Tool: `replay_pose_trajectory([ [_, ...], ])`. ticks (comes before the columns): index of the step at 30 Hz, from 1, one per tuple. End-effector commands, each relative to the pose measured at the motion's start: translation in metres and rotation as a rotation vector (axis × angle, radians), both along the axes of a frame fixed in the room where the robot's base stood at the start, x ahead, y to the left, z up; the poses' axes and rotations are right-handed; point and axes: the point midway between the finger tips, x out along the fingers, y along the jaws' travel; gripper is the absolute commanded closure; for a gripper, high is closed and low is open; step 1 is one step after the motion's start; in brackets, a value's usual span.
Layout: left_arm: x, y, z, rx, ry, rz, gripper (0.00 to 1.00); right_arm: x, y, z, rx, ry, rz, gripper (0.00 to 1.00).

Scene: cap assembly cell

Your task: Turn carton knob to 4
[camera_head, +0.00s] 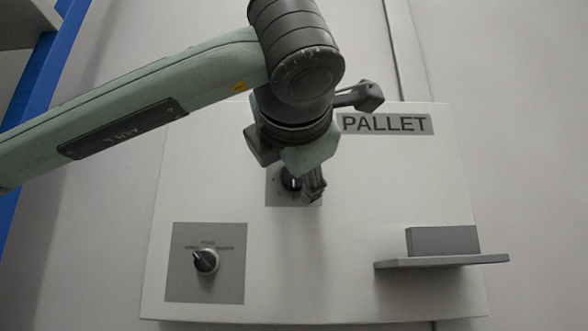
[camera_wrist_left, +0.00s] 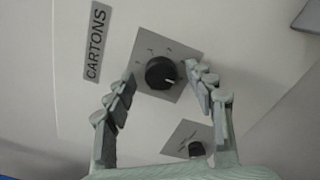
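The carton knob (camera_wrist_left: 160,73) is a round black dial on a grey square plate (camera_wrist_left: 172,97), next to a "CARTONS" label (camera_wrist_left: 96,43) in the left wrist view. Its white mark points to the right in that view; the markings around it are too small to read. In the head view the knob (camera_head: 290,183) is partly hidden by my left gripper (camera_head: 312,186). In the left wrist view the gripper (camera_wrist_left: 160,75) is open, one finger on each side of the knob. I cannot tell whether the fingers touch it. My right gripper is not in view.
A selector switch (camera_head: 206,262) sits on another grey plate at the panel's lower left. A grey shelf (camera_head: 440,261) juts out at the lower right. A "PALLET" label (camera_head: 385,123) is at the upper right. The panel's lower middle is clear.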

Motion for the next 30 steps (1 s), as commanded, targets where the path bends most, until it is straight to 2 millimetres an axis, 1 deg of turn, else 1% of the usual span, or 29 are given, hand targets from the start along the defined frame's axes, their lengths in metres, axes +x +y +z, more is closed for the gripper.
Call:
replay_pose_trajectory([
  [6, -0.001, 0.0, 0.0, 0.0, 0.001, 0.001, 0.45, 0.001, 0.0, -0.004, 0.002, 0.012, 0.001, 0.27],
  [8, -0.004, 0.0, 0.0, 0.0, 0.0, 0.0, 0.45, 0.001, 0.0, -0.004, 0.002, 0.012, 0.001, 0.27],
  [10, -0.012, -0.001, 0.0, 0.001, -0.002, -0.002, 0.45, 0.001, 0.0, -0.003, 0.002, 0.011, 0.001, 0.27],
  [14, -0.036, -0.001, 0.001, 0.002, -0.004, -0.002, 0.45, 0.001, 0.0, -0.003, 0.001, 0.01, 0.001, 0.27],
  [21, -0.087, -0.001, 0.0, 0.002, -0.003, -0.003, 0.45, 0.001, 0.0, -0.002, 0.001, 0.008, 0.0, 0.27],
  [25, -0.107, 0.0, 0.0, 0.001, -0.002, -0.001, 0.45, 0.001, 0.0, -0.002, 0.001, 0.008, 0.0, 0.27],
  [30, -0.119, 0.0, 0.0, 0.0, 0.0, 0.0, 0.45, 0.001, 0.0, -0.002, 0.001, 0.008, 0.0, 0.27],
])
